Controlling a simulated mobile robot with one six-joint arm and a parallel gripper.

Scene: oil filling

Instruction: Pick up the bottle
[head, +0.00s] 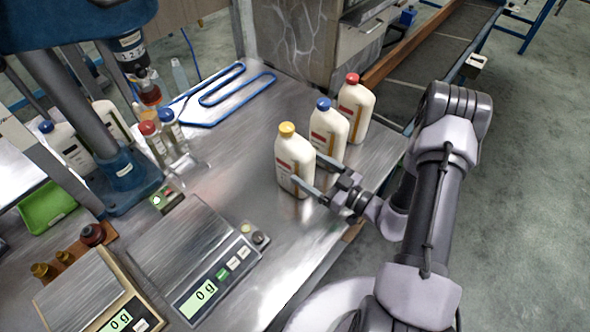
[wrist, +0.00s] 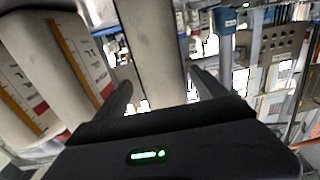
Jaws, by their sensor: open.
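Three white bottles stand upright in a row on the metal table: one with a yellow cap (head: 291,153), one with a blue cap (head: 326,128) and one with a red cap (head: 356,104). My gripper (head: 306,169) is open at the yellow-capped bottle, one finger at its near side and the other towards the blue-capped bottle. In the wrist view a pale bottle body (wrist: 150,50) stands between the two fingers of my gripper (wrist: 163,86). I cannot tell whether either finger touches it. Two other labelled bottles show at the left there.
Two scales (head: 180,250) stand at the front left, and a drill-press-like machine with a blue base (head: 128,180) is behind them. Small red- and blue-capped bottles (head: 155,143) stand beside it. A blue tube loop (head: 235,85) lies at the back. The table's right edge is close to my arm.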

